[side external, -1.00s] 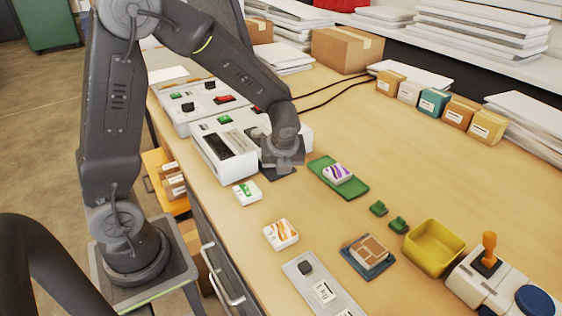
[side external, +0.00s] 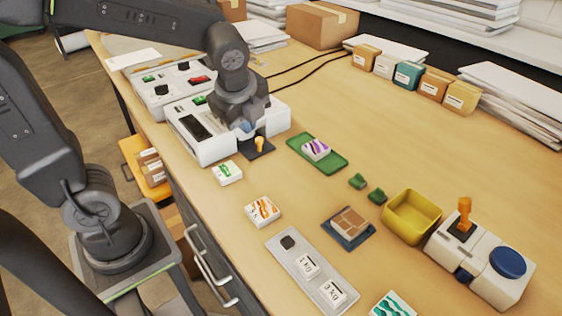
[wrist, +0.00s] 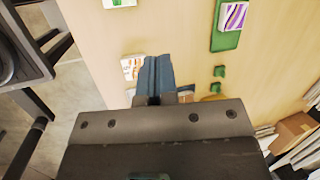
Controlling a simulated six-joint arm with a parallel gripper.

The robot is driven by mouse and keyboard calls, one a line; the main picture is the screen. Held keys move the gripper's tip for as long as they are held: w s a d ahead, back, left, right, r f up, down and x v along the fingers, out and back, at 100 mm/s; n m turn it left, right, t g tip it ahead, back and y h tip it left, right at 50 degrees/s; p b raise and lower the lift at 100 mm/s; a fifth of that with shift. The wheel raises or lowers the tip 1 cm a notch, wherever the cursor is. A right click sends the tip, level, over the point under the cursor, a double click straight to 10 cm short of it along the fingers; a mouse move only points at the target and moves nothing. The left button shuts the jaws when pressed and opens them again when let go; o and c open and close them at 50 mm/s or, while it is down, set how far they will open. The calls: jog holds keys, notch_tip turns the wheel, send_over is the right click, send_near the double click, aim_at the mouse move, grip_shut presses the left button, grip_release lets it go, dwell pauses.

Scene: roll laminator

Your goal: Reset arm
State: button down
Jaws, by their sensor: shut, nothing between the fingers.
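My gripper (side external: 247,127) is shut and empty, beside the white laminator (side external: 205,152) at its right end in the side view. In the wrist view its blue-grey fingers (wrist: 156,75) are together. A small orange knob (side external: 259,144) stands on a dark pad (side external: 266,152) just below and right of the gripper. My arm's last links hang steeply down over the laminator and hide part of it. In the side view I cannot tell whether the fingertips touch anything.
A green tray (side external: 334,164) carries a purple-striped card stack. Orange-marked (side external: 262,211) and green-marked stacks (side external: 227,173) lie near the front edge. A yellow bin (side external: 412,217) and a white joystick box (side external: 480,262) stand at right.

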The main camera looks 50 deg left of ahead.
jog(key=s+d+r+n+t+h, duration=0.2)
jog(key=s+n, duration=0.7)
jog(key=n, duration=0.7)
jog(key=shift+s+d+r+n+t+h, duration=0.3)
jog(key=shift+r+h, duration=0.1)
jog(key=shift+r, duration=0.25)
